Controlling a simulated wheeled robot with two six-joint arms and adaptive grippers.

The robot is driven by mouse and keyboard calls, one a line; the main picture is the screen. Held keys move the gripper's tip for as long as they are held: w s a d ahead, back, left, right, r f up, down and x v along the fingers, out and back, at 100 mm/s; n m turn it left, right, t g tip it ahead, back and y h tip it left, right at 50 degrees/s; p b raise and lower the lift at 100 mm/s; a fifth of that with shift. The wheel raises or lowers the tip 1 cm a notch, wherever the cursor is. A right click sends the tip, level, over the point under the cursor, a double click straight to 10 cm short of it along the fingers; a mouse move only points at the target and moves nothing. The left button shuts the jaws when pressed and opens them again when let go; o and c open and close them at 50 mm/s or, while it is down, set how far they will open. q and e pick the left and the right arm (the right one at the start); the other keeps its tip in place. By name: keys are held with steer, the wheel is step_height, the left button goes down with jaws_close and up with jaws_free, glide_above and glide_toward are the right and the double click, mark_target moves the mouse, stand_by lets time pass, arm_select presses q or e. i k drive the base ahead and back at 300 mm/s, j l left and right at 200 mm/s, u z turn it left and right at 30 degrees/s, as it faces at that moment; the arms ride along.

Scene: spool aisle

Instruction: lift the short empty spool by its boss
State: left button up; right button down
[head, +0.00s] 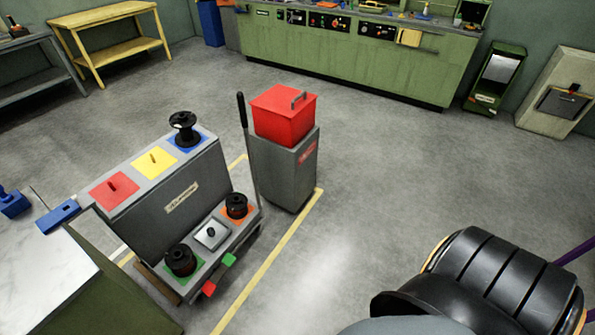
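A black spool (183,128) with wide flanges and a narrow bare core stands upright on a blue square at the far end of the grey stand's upper step. Two more dark spools stand on the lower step: one on a green square (180,260) and one on an orange square (237,206). These two look thicker in the body; I cannot tell whether they are wound. The upper spool looks empty, with a pale mark at its top. Neither of my grippers is in view; only part of my arm shows at the lower right.
The grey stand (180,205) has red (114,190) and yellow (154,163) squares with pegs. A grey bin (285,165) with a red top (284,114) stands close behind it. A white-topped table (40,265) is at left. Floor to the right is clear.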

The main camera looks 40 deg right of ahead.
mark_target(236, 203)
steer(key=z, duration=0.45)
steer(key=i+l+u, duration=0.35)
steer(key=l, duration=0.2)
steer(key=l+u, duration=0.2)
steer(key=i+l+u, duration=1.1)
steer(key=l, duration=0.15)
